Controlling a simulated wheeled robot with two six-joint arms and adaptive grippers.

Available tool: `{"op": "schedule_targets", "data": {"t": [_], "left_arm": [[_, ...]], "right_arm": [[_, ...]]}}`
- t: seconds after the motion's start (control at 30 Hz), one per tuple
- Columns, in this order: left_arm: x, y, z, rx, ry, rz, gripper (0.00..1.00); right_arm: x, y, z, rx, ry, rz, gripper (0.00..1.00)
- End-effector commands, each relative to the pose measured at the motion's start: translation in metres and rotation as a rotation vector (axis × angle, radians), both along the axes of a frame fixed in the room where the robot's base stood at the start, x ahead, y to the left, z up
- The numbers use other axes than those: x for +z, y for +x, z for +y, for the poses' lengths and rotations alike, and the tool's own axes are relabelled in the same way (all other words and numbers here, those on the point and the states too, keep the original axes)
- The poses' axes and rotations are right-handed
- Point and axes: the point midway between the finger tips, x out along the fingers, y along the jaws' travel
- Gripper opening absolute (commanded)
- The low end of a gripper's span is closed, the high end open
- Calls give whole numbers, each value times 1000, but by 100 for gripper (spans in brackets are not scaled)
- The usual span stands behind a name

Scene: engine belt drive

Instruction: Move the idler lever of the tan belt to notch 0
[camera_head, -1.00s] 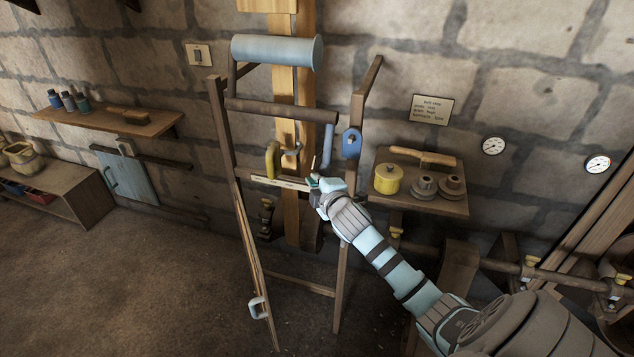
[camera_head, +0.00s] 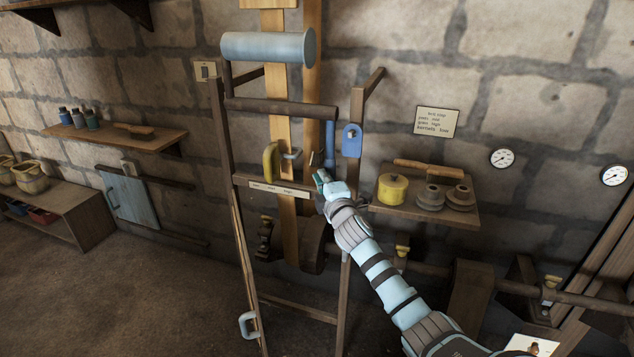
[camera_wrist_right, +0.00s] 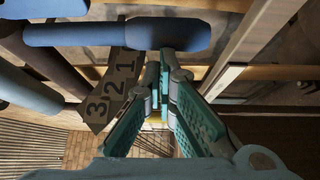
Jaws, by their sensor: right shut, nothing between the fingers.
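The tan belt (camera_head: 286,130) runs vertically through the wooden frame in the head view. A blue handle (camera_head: 330,143) hangs right of it; I cannot tell for sure that it is the idler lever. My right gripper (camera_head: 321,176) is shut and empty, just below this handle and at the right end of a white label strip (camera_head: 280,189). In the right wrist view, the shut fingertips (camera_wrist_right: 166,58) are close to a rounded blue bar (camera_wrist_right: 165,33); contact cannot be told. Notch 0 is not visible. My left gripper is out of view.
A yellow handle (camera_head: 270,160) stands left of the belt. A blue plate (camera_head: 351,141) is on the right post. A shelf (camera_head: 400,209) at right holds a yellow pot (camera_head: 392,189), dark spools and a brush. A blue roller (camera_head: 268,47) spans the frame's top.

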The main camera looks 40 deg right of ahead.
Motion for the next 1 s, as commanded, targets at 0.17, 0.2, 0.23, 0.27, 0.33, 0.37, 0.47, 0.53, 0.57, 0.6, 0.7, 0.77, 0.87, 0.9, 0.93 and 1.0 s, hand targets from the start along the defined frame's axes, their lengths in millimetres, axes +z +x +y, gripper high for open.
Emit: {"op": "schedule_targets", "data": {"t": [0.17, 0.2, 0.23, 0.27, 0.33, 0.37, 0.47, 0.53, 0.57, 0.6, 0.7, 0.77, 0.87, 0.9, 0.93, 1.0], "left_arm": [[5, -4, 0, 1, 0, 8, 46], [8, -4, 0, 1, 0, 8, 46], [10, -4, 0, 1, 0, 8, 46], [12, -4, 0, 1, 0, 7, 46], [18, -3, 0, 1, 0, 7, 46], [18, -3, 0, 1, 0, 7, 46], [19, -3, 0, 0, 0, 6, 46], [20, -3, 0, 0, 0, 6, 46], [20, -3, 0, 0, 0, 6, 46], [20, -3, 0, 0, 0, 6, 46], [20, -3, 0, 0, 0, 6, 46], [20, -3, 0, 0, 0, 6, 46], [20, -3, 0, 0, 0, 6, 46], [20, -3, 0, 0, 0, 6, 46], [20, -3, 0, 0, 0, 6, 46], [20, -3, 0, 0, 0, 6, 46]], "right_arm": [[1, -1, 13, 6, 1, 0, 0], [2, -1, 20, 9, 2, 0, 0], [2, -2, 26, 10, 2, 0, 0], [3, -3, 33, 12, 2, 1, 0], [4, -7, 50, 15, 2, 0, 0], [2, -18, 51, 14, -3, 1, 0], [1, -49, 63, 16, -5, 0, 0], [1, -67, 71, 16, -3, 1, 0], [0, -74, 73, 15, -2, 1, 0], [1, -81, 76, 16, -3, 0, 0], [0, -94, 81, 16, -3, 0, 0], [0, -97, 82, 15, -2, 0, 0], [1, -99, 83, 15, -1, -1, 0], [0, -99, 83, 14, -1, -1, 0], [0, -99, 82, 14, 1, -1, 0], [2, -99, 84, 23, 40, -23, 0]]}}
